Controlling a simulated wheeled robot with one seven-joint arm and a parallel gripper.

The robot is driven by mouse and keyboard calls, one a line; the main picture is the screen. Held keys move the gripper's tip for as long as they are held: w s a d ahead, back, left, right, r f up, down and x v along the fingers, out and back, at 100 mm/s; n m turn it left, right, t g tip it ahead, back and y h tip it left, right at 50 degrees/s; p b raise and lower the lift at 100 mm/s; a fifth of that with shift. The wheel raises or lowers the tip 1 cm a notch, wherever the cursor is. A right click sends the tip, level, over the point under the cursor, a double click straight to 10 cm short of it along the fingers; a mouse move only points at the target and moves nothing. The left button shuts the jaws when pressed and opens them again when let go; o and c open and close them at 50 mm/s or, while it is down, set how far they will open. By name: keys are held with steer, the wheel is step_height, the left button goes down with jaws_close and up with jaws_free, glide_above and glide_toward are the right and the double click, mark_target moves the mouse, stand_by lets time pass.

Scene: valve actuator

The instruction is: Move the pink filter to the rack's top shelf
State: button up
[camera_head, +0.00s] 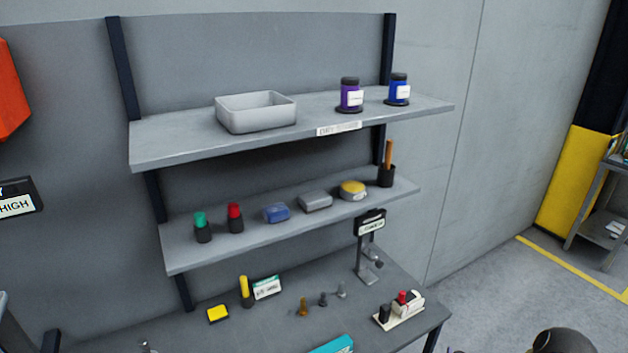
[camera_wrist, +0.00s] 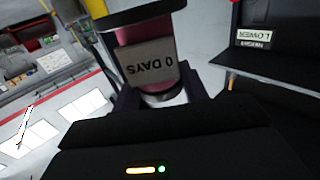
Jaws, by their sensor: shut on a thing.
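In the wrist view the pink filter (camera_wrist: 183,48) has a dark cap and a pale label reading "0 DAYS", upside down in the picture. My gripper (camera_wrist: 163,97) is shut on it, with dark fingers at its lower end. In the head view I cannot make out the gripper or the pink filter. The rack's top shelf (camera_head: 190,140) is a grey board on dark posts. A purple filter (camera_head: 350,97) and a blue filter (camera_head: 398,90) stand upright on its right part.
A grey open bin (camera_head: 256,113) sits on the top shelf's left half. The shelf is bare left of the bin and between bin and purple filter. The lower shelf (camera_head: 190,255) holds several small items. A workbench (camera_head: 270,335) with small parts is below.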

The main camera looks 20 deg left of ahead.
step_height(320, 180, up, 6)
steer(key=p, duration=0.5)
steer(key=shift+r, duration=0.2)
steer(key=shift+a+f, duration=0.2)
steer(key=shift+f, duration=0.15)
steer(key=shift+r, duration=0.1)
